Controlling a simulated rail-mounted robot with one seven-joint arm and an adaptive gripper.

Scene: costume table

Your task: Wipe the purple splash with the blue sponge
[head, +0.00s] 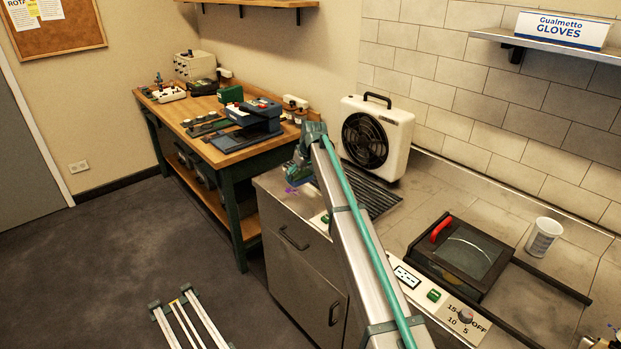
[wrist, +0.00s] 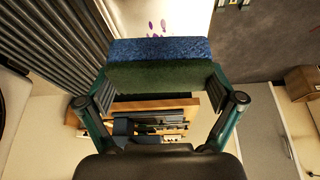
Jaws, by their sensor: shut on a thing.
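My gripper (wrist: 160,88) is shut on the blue sponge (wrist: 158,50), which spans both fingers in the wrist view. The sponge has a blue layer and a dark green layer. The purple splash (wrist: 156,27) shows as small spots on the pale counter, just beyond the sponge's blue edge. In the head view my gripper (head: 297,172) is over the far left end of the metal counter. A bit of the purple splash (head: 290,189) shows just below it. The sponge cannot be made out there. I cannot tell whether the sponge touches the counter.
A white fan unit (head: 372,138) stands behind my arm, beside a dark ribbed grille (head: 372,194). A dark lidded box (head: 458,256) with a red handle and a white cup (head: 541,240) are at right. A wooden workbench (head: 240,152) with equipment stands beyond the counter's left end.

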